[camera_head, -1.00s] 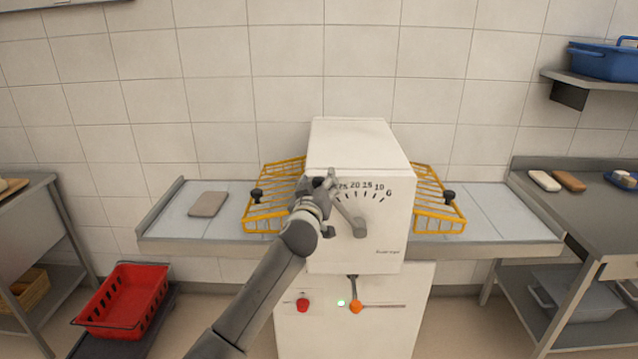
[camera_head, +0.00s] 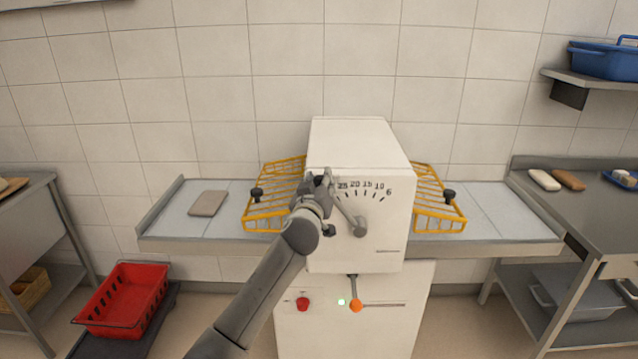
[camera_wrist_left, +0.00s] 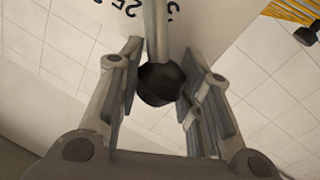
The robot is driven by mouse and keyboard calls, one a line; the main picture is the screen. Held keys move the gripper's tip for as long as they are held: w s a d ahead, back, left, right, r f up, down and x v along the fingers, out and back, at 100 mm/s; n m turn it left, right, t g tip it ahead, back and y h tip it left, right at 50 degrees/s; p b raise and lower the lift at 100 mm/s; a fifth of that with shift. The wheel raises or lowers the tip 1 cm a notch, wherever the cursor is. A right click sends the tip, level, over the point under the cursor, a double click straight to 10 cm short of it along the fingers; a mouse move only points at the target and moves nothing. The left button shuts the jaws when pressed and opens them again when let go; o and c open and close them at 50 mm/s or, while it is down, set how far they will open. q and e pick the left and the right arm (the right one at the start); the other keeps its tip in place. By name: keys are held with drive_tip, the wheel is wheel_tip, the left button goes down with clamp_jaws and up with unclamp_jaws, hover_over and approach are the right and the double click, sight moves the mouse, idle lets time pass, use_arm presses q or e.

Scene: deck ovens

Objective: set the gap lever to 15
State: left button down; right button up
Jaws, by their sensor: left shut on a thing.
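The gap lever (camera_head: 347,211) is a grey rod on a round pivot on the front of the white machine (camera_head: 358,150). It leans up and to the left, towards the 25 end of the printed scale (camera_head: 362,189), well left of the 15. My left gripper (camera_head: 325,182) is at the lever's upper end and partly covers it. In the left wrist view, the lever's dark knob (camera_wrist_left: 162,84) sits between the two fingers of my left gripper (camera_wrist_left: 160,92), which is shut on it. My right gripper is not in view.
Yellow wire guards (camera_head: 438,203) flank the machine above its side tables. A red button (camera_head: 302,304) and an orange knob (camera_head: 355,306) are below on the base. A red crate (camera_head: 124,298) stands at lower left. A grey slab (camera_head: 208,203) lies on the left table.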

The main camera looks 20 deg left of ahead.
use_arm(q)
drive_tip(key=shift+w+d+r+m, duration=0.15)
drive_tip(key=shift+d+r+m, duration=0.25)
drive_tip(key=shift+d, duration=0.15)
drive_tip(key=d+m, duration=0.1)
drive_tip(key=d+r+m+p, duration=0.1)
drive_tip(key=d, duration=0.1)
drive_tip(key=w+d+r+m, duration=0.1)
drive_tip(key=shift+w+d+g, duration=0.1)
drive_tip(key=shift+d+g, duration=0.05)
drive_tip(key=shift+g, duration=0.15)
drive_tip(key=shift+w+d+r+m+g+y+b, duration=0.1)
drive_tip(key=shift+w+d+m+y+b, duration=0.2)
drive_tip(key=shift+d+m, duration=0.7)
drive_tip(key=shift+w+d+r+m+g+h+b, duration=0.1)
drive_tip(key=shift+w+d+m, duration=0.4)
drive_tip(key=shift+d, duration=0.95)
drive_tip(key=shift+w+d+r+m+g+y+b, duration=0.1)
drive_tip(key=shift+w+d+m+y+b, duration=0.15)
drive_tip(key=shift+d+m, duration=0.8)
drive_tip(key=shift+d+n, duration=0.2)
drive_tip(key=shift+n, duration=0.05)
drive_tip(key=c, duration=1)
unclamp_jaws()
drive_tip(key=shift+s, duration=0.1)
